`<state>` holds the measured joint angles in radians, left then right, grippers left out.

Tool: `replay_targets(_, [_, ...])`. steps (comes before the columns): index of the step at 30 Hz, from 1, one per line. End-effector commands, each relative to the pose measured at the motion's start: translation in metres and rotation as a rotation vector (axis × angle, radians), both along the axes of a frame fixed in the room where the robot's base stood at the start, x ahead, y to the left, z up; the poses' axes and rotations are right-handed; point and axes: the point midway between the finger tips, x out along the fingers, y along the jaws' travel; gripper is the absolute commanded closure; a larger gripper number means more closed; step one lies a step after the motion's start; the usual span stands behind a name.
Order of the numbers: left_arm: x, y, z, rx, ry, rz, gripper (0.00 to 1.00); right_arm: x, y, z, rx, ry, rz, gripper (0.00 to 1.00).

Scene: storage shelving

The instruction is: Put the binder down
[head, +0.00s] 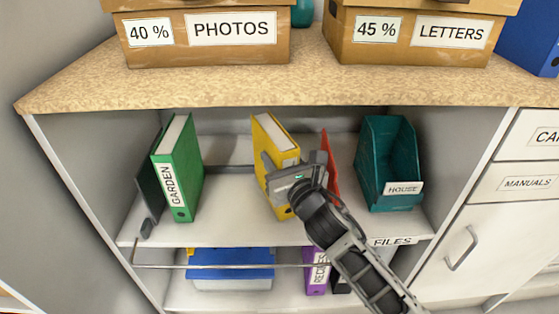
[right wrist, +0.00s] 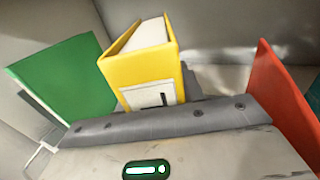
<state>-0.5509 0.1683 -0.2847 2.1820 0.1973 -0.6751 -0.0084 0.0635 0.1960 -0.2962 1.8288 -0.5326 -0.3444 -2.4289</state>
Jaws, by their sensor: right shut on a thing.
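The yellow binder (head: 272,138) stands nearly upright on the upper shelf (head: 225,222) of the open cabinet, leaning slightly. My right gripper (head: 290,176) is shut on the yellow binder at its front spine side. The binder's lower part is partly hidden behind the gripper, so I cannot tell whether its base touches the shelf. In the right wrist view the yellow binder (right wrist: 148,65) rises beyond the gripper body, with a white label on its spine. My left gripper is not in view.
A green GARDEN binder (head: 178,170) stands to the left, with free shelf between. A red binder (head: 331,160) is close on the right, then a teal HOUSE holder (head: 390,165). Cardboard boxes (head: 205,52) sit on the top above. A blue-lidded box (head: 230,262) is below.

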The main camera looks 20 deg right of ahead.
Motion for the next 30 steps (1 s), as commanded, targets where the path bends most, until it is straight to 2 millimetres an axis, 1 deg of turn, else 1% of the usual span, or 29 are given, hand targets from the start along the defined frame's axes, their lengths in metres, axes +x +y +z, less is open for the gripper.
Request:
replay_targets(1, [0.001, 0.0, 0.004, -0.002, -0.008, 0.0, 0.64, 0.0, 0.0, 0.003, 0.001, -0.005, 0.001, 1.0])
replay_targets(3, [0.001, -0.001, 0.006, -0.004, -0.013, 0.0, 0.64, 0.0, 0.0, 0.003, 0.001, -0.005, 0.001, 1.0])
replay_targets(7, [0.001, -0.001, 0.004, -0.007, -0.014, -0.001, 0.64, 0.0, 0.0, -0.002, 0.001, -0.004, 0.001, 1.0])
replay_targets(8, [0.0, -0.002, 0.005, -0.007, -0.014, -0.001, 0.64, 0.0, 0.0, -0.002, 0.001, -0.001, 0.001, 0.54])
replay_targets(9, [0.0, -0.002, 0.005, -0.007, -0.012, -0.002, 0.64, 0.0, 0.0, -0.002, 0.001, 0.0, 0.0, 0.43])
replay_targets(10, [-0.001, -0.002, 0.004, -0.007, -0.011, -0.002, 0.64, 0.0, 0.0, -0.002, 0.001, 0.0, 0.0, 0.4])
replay_targets(17, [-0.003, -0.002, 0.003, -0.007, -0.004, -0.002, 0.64, 0.0, 0.0, -0.002, 0.001, 0.0, 0.0, 0.4])
replay_targets(20, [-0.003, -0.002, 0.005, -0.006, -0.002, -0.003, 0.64, 0.0, 0.0, 0.003, 0.0, -0.001, 0.0, 0.4])
replay_targets(23, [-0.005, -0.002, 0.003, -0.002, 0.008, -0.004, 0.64, -0.012, -0.002, 0.001, 0.001, 0.002, 0.0, 0.4])
replay_targets(26, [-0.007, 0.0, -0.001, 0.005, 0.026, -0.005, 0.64, -0.031, -0.004, 0.002, 0.0, 0.003, 0.001, 0.4])
replay_targets(30, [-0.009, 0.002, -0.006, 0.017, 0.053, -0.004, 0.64, -0.063, -0.007, 0.001, 0.001, 0.003, 0.001, 0.4])
